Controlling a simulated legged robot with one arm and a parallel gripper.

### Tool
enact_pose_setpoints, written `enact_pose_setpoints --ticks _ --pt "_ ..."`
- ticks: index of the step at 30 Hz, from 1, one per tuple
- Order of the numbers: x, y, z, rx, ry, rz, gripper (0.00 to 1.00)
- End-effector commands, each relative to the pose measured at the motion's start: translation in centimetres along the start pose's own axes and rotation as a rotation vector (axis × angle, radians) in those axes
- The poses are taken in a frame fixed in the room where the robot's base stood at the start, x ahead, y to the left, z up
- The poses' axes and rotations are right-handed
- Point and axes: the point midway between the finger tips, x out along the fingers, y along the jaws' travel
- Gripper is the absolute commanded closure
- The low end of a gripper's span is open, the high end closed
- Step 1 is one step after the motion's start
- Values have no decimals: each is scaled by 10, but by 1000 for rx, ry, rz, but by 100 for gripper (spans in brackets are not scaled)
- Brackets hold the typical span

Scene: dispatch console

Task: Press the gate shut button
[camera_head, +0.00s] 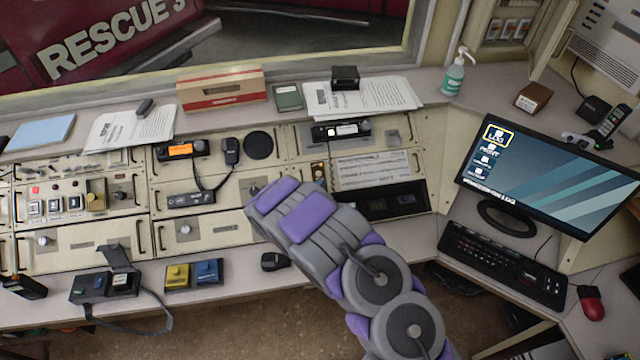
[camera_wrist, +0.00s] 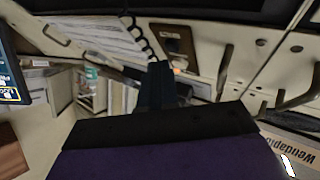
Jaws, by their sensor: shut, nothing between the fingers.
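The left console panel (camera_head: 100,177) carries a row of square buttons (camera_head: 55,206), with a small red one (camera_head: 35,190) above them. Their labels are too small to read, so I cannot tell which is the gate shut button. My arm reaches in from the lower right over the console's middle, and its end is to the right of these buttons. The fingers are hidden behind the arm in the head view. In the wrist view my gripper (camera_wrist: 157,82) is shut and empty, near the console face; the button row is not recognisable there.
Two radio handsets with coiled cords, one central (camera_head: 231,151), lie on the console. A yellow box (camera_head: 177,277) and a blue box (camera_head: 208,272) sit on the front ledge. A monitor (camera_head: 550,180) and keyboard (camera_head: 502,264) stand right. Metal handles (camera_wrist: 225,70) protrude near my gripper.

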Motion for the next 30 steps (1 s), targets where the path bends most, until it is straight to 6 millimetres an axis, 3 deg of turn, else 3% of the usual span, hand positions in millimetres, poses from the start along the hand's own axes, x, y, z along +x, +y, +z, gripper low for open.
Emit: enact_pose_setpoints --ticks 11,30 --pt "-2 2 -2 1 0 0 100" --pt "-35 26 -27 2 1 1 100"
